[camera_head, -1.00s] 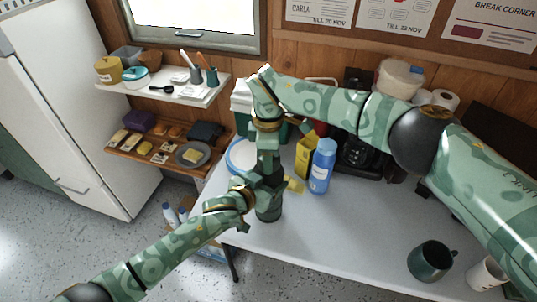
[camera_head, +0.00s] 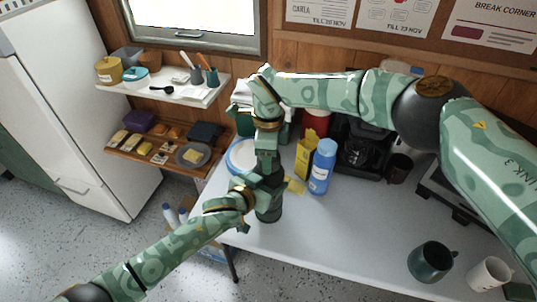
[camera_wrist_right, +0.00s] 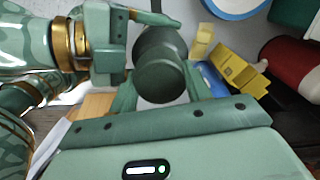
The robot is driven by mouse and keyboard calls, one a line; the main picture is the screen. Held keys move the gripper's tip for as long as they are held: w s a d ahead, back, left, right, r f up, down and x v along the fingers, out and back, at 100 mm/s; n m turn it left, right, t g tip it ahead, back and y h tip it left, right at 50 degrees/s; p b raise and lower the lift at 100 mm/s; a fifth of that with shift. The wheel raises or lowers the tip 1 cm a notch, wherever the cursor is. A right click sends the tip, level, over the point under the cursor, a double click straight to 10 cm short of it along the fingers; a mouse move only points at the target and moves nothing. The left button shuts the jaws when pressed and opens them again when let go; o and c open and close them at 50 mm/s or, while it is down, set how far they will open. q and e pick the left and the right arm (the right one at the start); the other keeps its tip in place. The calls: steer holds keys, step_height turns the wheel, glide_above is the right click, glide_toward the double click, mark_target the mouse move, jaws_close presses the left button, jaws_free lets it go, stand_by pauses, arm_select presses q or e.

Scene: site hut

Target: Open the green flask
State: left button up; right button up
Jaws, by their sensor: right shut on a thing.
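The green flask (camera_head: 270,208) stands upright near the table's front left edge, its upper part hidden by my grippers. In the right wrist view its dark round cap (camera_wrist_right: 160,82) is nearest, with the body (camera_wrist_right: 158,42) behind it. My right gripper (camera_head: 268,178) comes down from above and is shut on the cap; its fingers flank the cap in the wrist view (camera_wrist_right: 162,90). I cannot tell whether the cap has come loose. My left gripper (camera_head: 250,194) reaches in from the left at the flask's body. One finger shows beside the body; its grip is partly hidden.
A blue bottle (camera_head: 322,168) and a yellow carton (camera_head: 304,156) stand close right of the flask. A blue-rimmed plate (camera_head: 240,157) lies behind. A coffee machine (camera_head: 362,150) is at the back. Two mugs (camera_head: 430,262) (camera_head: 489,274) stand front right. The table's middle is clear.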

steer(key=shift+w+n, duration=0.1)
steer(key=shift+n, duration=0.2)
steer(key=shift+r, duration=0.25)
steer(key=shift+r, duration=0.9)
steer(key=shift+r, duration=2)
arm_select(q)
steer(key=o, duration=2)
steer(key=shift+c, duration=0.2)
steer(key=shift+s, duration=0.1)
steer(key=p+v, duration=0.4)
steer(key=v, duration=0.7)
steer(key=shift+s+a, duration=0.25)
steer(key=shift+a, duration=0.05)
arm_select(e)
step_height(320, 180, up, 5)
steer(key=shift+f, duration=0.1)
